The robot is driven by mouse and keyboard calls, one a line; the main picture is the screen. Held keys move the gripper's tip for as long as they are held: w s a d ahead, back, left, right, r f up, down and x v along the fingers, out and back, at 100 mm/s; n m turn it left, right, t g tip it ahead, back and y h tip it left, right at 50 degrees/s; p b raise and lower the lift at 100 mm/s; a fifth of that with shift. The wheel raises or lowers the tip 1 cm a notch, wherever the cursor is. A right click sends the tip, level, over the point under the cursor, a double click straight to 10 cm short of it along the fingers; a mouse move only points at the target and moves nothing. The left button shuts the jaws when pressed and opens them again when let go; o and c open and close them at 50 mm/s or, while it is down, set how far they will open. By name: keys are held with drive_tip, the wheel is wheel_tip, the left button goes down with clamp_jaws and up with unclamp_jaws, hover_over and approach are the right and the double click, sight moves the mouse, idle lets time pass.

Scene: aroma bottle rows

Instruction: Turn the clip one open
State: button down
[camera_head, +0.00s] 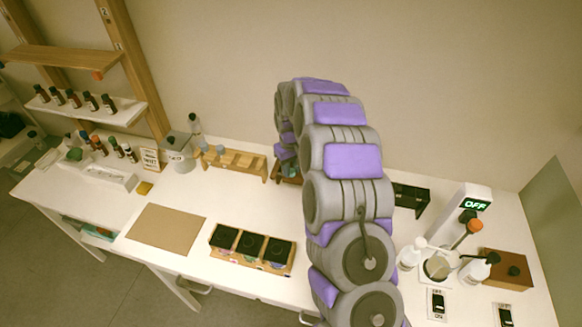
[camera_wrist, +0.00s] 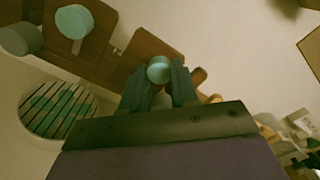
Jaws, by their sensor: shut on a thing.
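In the wrist view my gripper (camera_wrist: 159,78) has its two dark fingers on either side of a small round teal-topped piece (camera_wrist: 159,69), shut on it. This piece is at a brown wooden rack (camera_wrist: 151,47). I cannot tell whether it is the clip or which way it is turned. Two larger teal-ended round pieces, one at the top (camera_wrist: 73,21) and one at the left (camera_wrist: 20,39), are near the same rack. In the head view my arm covers the gripper; part of a small brown wooden stand shows beside it.
A round slotted disc (camera_wrist: 59,108) lies left of my gripper. In the head view, a wooden rack (camera_head: 234,160) stands left of my arm and a three-cup box (camera_head: 251,249) in front. A device reading OFF (camera_head: 466,208) and white bottles stand right. A brown mat (camera_head: 166,229) lies left.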

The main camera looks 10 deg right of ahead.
drive_tip(key=m, duration=0.4)
drive_tip(key=shift+p, duration=0.4)
drive_tip(key=m, duration=0.4)
drive_tip(key=shift+m+p, duration=0.3)
drive_tip(key=shift+m, duration=0.1)
drive_tip(key=m, duration=0.4)
drive_tip(key=shift+m+p, duration=0.45)
drive_tip(key=shift+m, duration=2.05)
drive_tip(key=c, duration=0.9)
unclamp_jaws()
drive_tip(key=shift+o, duration=0.2)
